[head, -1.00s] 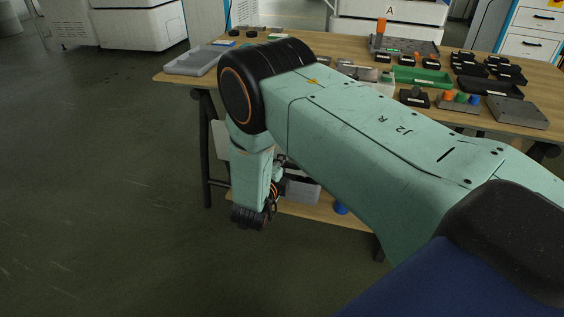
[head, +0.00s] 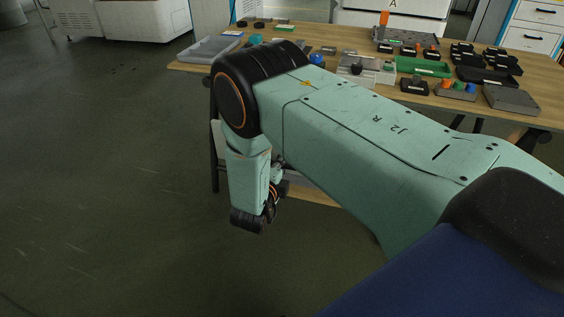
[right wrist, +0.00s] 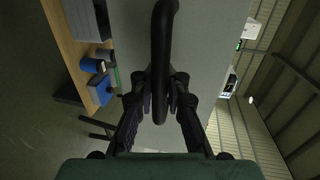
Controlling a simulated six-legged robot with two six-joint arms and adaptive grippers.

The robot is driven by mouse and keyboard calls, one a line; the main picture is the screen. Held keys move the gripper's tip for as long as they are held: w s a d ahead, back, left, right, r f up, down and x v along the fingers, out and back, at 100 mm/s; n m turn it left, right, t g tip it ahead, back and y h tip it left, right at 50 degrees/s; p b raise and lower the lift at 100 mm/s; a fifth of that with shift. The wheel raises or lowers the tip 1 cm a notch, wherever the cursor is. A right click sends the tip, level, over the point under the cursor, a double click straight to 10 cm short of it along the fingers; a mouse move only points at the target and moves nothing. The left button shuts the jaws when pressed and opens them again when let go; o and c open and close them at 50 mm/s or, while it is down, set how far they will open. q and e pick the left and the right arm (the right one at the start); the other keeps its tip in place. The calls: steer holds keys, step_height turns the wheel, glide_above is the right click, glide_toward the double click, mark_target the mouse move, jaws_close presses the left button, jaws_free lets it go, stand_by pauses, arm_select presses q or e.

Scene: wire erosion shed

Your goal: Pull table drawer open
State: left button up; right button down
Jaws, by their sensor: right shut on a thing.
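The work table (head: 190,67) stands across the upper middle and right of the head view. My right arm covers much of its front, so the drawer is hidden there. In the right wrist view a black bar handle (right wrist: 163,40) crosses a plain grey drawer front (right wrist: 220,50). My right gripper (right wrist: 163,95) is shut on this handle, with a finger on each side. In the head view my right gripper (head: 279,188) shows only partly, low beside the table's front. How far the drawer is open cannot be told. My left gripper is not in view.
The tabletop holds a clear tray (head: 215,48), a green tray (head: 424,67), a grey plate (head: 511,99) and several small parts. A lower wooden shelf (right wrist: 66,40) with blue containers (right wrist: 99,90) shows in the right wrist view. The floor (head: 100,180) at left is clear.

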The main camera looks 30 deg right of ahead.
steer(key=shift+w+r, duration=0.15)
steer(key=shift+r, duration=0.1)
steer(key=c, duration=1.4)
jaws_free()
steer(key=shift+o, duration=0.3)
steer(key=shift+f, duration=0.15)
steer(key=shift+a, duration=0.1)
steer(key=v, duration=0.7)
steer(key=shift+s, duration=0.3)
